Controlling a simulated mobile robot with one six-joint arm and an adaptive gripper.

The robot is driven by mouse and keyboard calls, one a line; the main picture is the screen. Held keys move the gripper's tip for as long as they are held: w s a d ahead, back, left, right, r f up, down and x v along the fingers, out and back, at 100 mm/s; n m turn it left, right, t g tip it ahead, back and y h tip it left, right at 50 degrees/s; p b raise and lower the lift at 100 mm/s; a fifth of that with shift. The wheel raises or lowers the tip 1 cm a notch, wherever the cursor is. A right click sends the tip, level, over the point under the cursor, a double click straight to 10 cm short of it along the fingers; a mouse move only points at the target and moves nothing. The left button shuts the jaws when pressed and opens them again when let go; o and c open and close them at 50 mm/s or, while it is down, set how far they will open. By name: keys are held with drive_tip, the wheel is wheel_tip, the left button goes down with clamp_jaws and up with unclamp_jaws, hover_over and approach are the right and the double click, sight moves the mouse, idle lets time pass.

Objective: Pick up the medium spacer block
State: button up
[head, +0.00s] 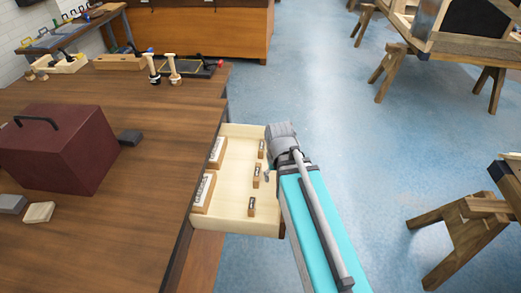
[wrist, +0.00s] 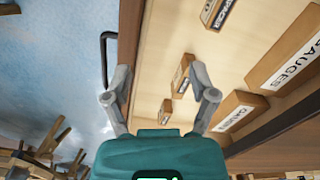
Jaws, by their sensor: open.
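Several small wooden blocks with dark printed labels lie in the open drawer. Three narrow ones stand in a row near its outer side: the near block (head: 251,206), the middle block (head: 257,176) and the far block (head: 262,148). In the wrist view the near one (wrist: 217,12) carries a "SPACER" label; the middle block (wrist: 182,74) and the smaller far block (wrist: 165,112) show lower down. Their size words are too small to read. My gripper (wrist: 160,97) is open and empty above the drawer's outer edge, its fingers either side of the far block in the picture.
The pale drawer (head: 232,215) sticks out from the wooden bench (head: 130,230). Two larger gauge blocks (head: 203,192) lie on its bench side. A dark handle (wrist: 105,50) shows on the drawer front. A maroon box (head: 60,150) stands on the bench.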

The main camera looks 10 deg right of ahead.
sight(262, 145)
drive_tip(key=w+r+m+p, duration=0.1)
drive_tip(key=w+m, duration=0.2)
drive_tip(key=w, duration=2.4)
drive_tip(key=shift+r+p, duration=0.35)
drive_tip(key=shift+r, duration=0.05)
drive_tip(key=shift+d+f, duration=0.1)
wheel_tip(262, 145, down, 8)
drive_tip(key=b, duration=0.8)
drive_tip(key=shift+w+f+b, duration=0.1)
drive_tip(key=shift+f+b, duration=0.15)
drive_tip(key=shift+b, duration=0.05)
drive_tip(key=shift+f, duration=0.1)
drive_tip(key=shift+w+d+f+b, duration=0.1)
drive_tip(key=shift+f+b, duration=1.15)
drive_tip(key=shift+b, duration=0.1)
drive_tip(key=shift+w+d+f+b, duration=0.1)
drive_tip(key=shift+f+b, duration=1.15)
drive_tip(key=shift+b, duration=0.05)
clamp_jaws()
